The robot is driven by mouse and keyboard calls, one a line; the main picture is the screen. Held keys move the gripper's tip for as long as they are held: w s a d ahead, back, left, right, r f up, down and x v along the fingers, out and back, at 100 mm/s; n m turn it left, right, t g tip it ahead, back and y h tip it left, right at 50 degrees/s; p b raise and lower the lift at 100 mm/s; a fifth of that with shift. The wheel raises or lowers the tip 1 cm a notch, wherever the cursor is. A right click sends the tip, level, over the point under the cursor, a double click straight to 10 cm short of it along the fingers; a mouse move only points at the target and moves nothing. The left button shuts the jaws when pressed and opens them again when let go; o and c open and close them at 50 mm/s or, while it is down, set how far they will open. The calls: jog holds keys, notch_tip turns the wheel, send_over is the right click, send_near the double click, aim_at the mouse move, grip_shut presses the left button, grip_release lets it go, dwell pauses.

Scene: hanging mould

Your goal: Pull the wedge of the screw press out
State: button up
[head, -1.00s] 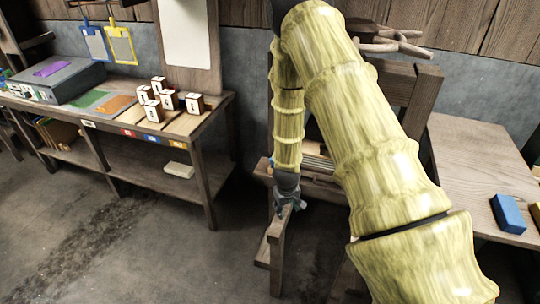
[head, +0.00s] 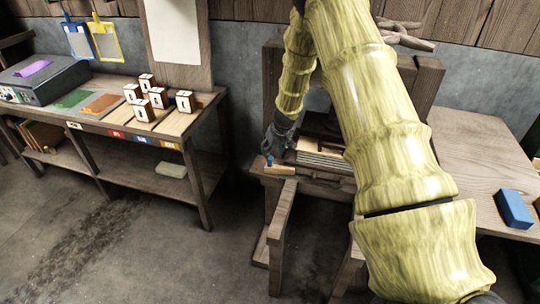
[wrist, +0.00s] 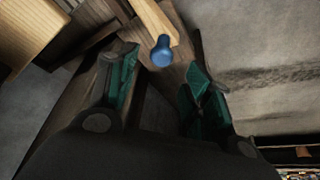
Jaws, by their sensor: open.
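The wedge (wrist: 152,18) is a pale wooden bar with a blue knob (wrist: 161,50) on its near end. In the head view the wedge (head: 280,171) sticks out at the left front of the dark wooden screw press (head: 428,92), its knob to the left. My gripper (wrist: 161,66) is open, with teal-padded fingers on either side of the knob in the wrist view. I cannot tell whether the knob is deep enough between them to be touched. In the head view my gripper (head: 270,150) is just above the knob. My arm hides much of the press.
A flat pale stack (head: 322,160) lies in the press. A wooden rail (head: 281,215) juts forward below it. A bench (head: 190,128) with several white-faced blocks stands left. A table (head: 470,165) with a blue block (head: 514,209) stands right. The floor between bench and press is clear.

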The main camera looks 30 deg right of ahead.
aim_at(280, 166)
jog(key=shift+p+x, duration=0.5)
jog(key=shift+x, duration=2.35)
jog(key=shift+a, duration=0.1)
grip_shut()
